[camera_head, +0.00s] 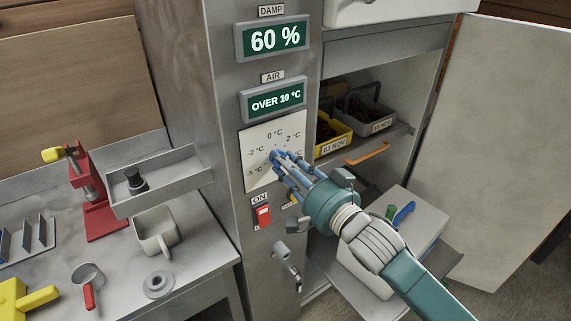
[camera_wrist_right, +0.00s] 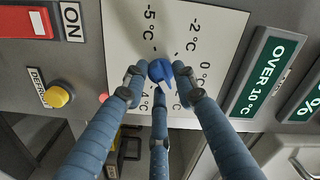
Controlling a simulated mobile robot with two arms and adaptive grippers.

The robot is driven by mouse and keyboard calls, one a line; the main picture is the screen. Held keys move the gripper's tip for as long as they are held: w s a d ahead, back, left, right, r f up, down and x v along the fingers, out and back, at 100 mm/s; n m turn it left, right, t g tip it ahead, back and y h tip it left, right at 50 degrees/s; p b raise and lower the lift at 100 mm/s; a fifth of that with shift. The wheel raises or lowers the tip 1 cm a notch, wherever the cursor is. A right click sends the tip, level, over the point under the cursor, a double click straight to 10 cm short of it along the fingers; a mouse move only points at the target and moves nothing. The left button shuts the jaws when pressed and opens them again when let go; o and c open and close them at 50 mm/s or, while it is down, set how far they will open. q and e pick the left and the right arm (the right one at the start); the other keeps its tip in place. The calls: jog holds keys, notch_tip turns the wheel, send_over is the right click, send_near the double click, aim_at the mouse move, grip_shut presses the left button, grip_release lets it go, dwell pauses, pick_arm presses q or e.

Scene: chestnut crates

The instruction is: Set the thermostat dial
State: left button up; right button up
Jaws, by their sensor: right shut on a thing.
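The thermostat dial is a blue knob (camera_wrist_right: 160,71) on a white scale plate (camera_head: 257,172) on the grey cabinet front. Printed marks around it include -5, -2, 0 and 2 °C; the plate also shows in the right wrist view (camera_wrist_right: 215,22). My right gripper (camera_head: 277,157) has its three blue fingers shut around the knob, and the wrist view shows the fingertips (camera_wrist_right: 160,82) at its sides. The fingers hide part of the scale, and I cannot tell which mark the knob points to. The AIR display (camera_head: 275,101) reads OVER 10 °C. My left gripper is out of view.
Below the plate are a red ON switch (camera_head: 263,215) and a yellow button (camera_wrist_right: 57,96). An open cabinet with a yellow crate (camera_head: 333,140) and a grey crate (camera_head: 371,118) is at right. A bench with a red press (camera_head: 92,190) stands at left.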

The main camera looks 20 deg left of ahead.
jog(key=shift+w+d+f, duration=0.1)
jog(key=shift+f, duration=0.3)
